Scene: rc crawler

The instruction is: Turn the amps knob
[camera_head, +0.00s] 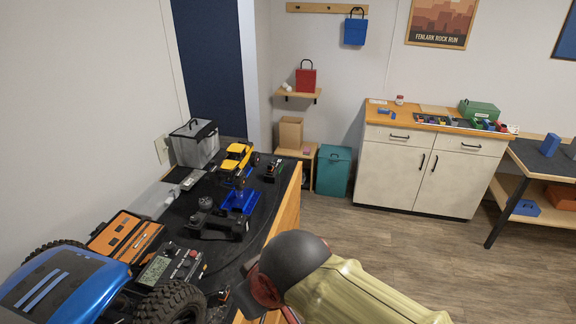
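A dark bench unit with a grey display (155,268) and small dark knobs (187,263) on its right side sits on the black mat. An orange unit with dark face details (122,235) stands behind it. The labels are too small to read, so I cannot tell which knob is the amps knob. My gripper (222,297) is low in the picture, right of the display unit, and partly hidden by my arm. I cannot make out its fingers clearly or see it touching a knob.
A blue crawler body with a large black tyre (172,303) crowds the front left. Floor right of the bench is clear.

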